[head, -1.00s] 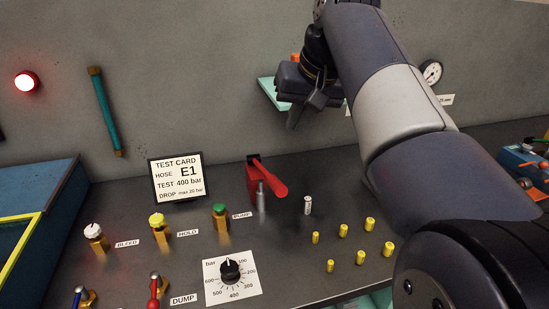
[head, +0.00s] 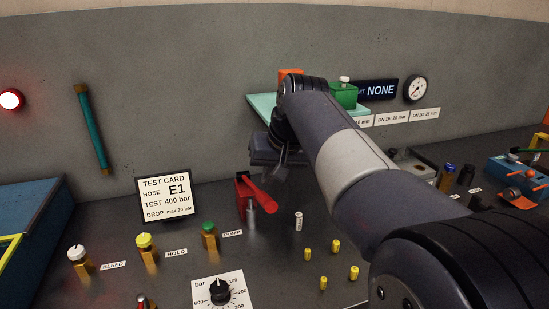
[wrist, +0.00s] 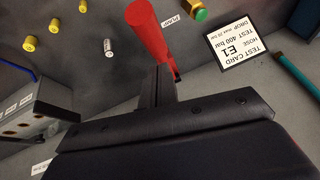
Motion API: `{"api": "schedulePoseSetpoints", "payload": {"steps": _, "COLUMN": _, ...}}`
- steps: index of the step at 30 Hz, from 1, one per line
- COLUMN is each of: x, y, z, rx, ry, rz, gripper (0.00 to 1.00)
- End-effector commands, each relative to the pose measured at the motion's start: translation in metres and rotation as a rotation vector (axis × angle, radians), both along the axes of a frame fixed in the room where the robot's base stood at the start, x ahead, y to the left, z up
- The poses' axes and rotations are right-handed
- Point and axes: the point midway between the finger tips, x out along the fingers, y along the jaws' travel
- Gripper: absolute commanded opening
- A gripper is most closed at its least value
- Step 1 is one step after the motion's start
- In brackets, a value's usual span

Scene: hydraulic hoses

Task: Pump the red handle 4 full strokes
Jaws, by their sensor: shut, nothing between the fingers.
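The red pump handle (head: 260,195) slants down and to the right from its red bracket on the bench, with a metal rod below it. A PUMP label (head: 232,233) lies in front of it. My gripper (head: 281,168) is shut and empty, just above and behind the handle in the head view. In the wrist view the handle (wrist: 150,32) lies beyond the shut fingertips (wrist: 158,82), which overlap its lower end in the picture. I cannot tell whether they touch. My arm and gripper body hide part of the bench behind.
The test card (head: 166,198) stands left of the handle. Green (head: 208,235), yellow (head: 144,246) and white (head: 78,258) knobs stand in front. A small silver cylinder (head: 298,221) and several yellow caps (head: 335,246) stand to the right. A pale green shelf (head: 262,110) juts from the wall.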

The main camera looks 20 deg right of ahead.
Motion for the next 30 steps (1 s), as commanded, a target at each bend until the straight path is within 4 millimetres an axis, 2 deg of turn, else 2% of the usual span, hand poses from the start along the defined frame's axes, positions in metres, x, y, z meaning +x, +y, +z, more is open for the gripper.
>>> {"api": "schedulePoseSetpoints", "payload": {"steps": 6, "x": -0.007, "y": 0.004, "z": -0.017, "rx": 0.0, "ry": 0.001, "rz": 0.001, "gripper": 0.0}}
{"api": "schedulePoseSetpoints", "payload": {"steps": 22, "x": -0.008, "y": 0.004, "z": -0.021, "rx": 0.0, "ry": -0.005, "rz": 0.0, "gripper": 0.0}}
{"api": "schedulePoseSetpoints", "payload": {"steps": 30, "x": -0.015, "y": 0.004, "z": -0.039, "rx": 0.0, "ry": -0.052, "rz": 0.0, "gripper": 0.0}}
